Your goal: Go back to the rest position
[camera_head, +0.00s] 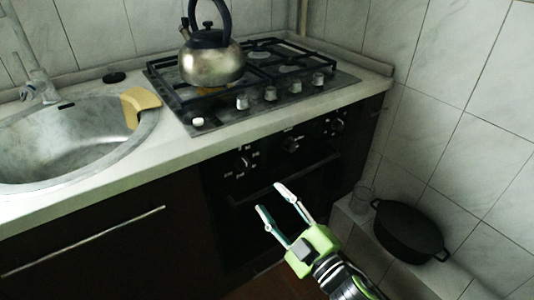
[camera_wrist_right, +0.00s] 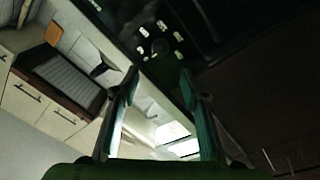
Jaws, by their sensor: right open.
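My right gripper (camera_head: 271,203) is open and empty in front of the dark oven front, below the counter edge. Its two fingers also show apart in the right wrist view (camera_wrist_right: 160,90), with nothing between them. In the head view the arm comes in from the lower right. My left gripper is in neither view.
A metal kettle (camera_head: 212,66) stands on the gas hob (camera_head: 310,88). A sink (camera_head: 70,150) with a yellow sponge (camera_head: 139,104) on its rim is at the left.

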